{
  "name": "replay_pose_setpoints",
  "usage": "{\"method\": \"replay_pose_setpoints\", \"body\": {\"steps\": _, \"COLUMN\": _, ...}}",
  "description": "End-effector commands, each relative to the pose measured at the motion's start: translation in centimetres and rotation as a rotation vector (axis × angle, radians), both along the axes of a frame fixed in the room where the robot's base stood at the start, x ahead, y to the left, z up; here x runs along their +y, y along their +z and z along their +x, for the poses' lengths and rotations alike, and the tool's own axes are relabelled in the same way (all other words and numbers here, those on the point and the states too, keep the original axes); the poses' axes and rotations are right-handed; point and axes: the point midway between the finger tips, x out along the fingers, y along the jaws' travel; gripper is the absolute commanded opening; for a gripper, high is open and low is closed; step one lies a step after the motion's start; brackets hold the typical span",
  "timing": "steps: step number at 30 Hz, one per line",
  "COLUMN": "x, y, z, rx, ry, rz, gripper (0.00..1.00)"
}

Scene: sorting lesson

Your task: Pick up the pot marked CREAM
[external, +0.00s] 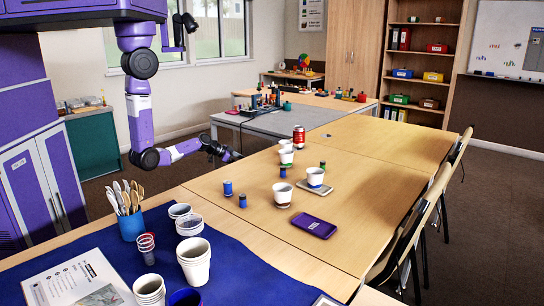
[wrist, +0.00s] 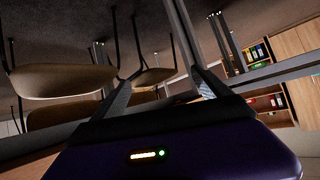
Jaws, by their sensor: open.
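Several white pots stand on the long wooden table in the external view: one at the front (external: 282,194), one on a grey tray (external: 315,176), and two farther back, the nearer of them (external: 286,157) in front of the other. No CREAM marking is readable on any, so I cannot tell which pot bears it. My gripper (external: 228,154) is over the table's left side, apart from the pots and left of them. In the wrist view my gripper (wrist: 160,76) has its fingers spread with nothing between them; no pot shows there.
A purple tray (external: 314,227), small blue cylinders (external: 228,187) and a red can (external: 298,136) are on the table. A blue cloth (external: 240,262) in front carries stacked cups (external: 193,260) and a utensil holder (external: 131,225). Chairs (external: 412,228) line the right side.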

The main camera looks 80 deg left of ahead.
Motion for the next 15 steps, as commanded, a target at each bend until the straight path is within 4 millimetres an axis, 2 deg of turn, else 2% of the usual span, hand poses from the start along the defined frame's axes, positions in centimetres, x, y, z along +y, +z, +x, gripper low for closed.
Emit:
{"method": "replay_pose_setpoints", "body": {"steps": 1, "x": 1.9, "y": 1.1, "z": 1.6, "rx": -0.040, "ry": -0.006, "rz": -0.018, "gripper": 0.87}}
{"method": "replay_pose_setpoints", "body": {"steps": 6, "x": 6.7, "y": 5.9, "z": 5.8, "rx": -0.175, "ry": -0.073, "rz": -0.066, "gripper": 0.87}}
{"method": "replay_pose_setpoints", "body": {"steps": 9, "x": 7.7, "y": 9.7, "z": 8.5, "rx": -0.243, "ry": -0.170, "rz": -0.080, "gripper": 0.87}}
{"method": "replay_pose_setpoints", "body": {"steps": 11, "x": 6.0, "y": 11.8, "z": 10.9, "rx": -0.256, "ry": -0.285, "rz": -0.092, "gripper": 0.87}}
{"method": "replay_pose_setpoints", "body": {"steps": 12, "x": 4.0, "y": 13.0, "z": 12.5, "rx": -0.250, "ry": -0.380, "rz": -0.101, "gripper": 0.87}}
{"method": "replay_pose_setpoints", "body": {"steps": 15, "x": -0.9, "y": 14.4, "z": 14.8, "rx": -0.217, "ry": -0.577, "rz": -0.119, "gripper": 0.87}}
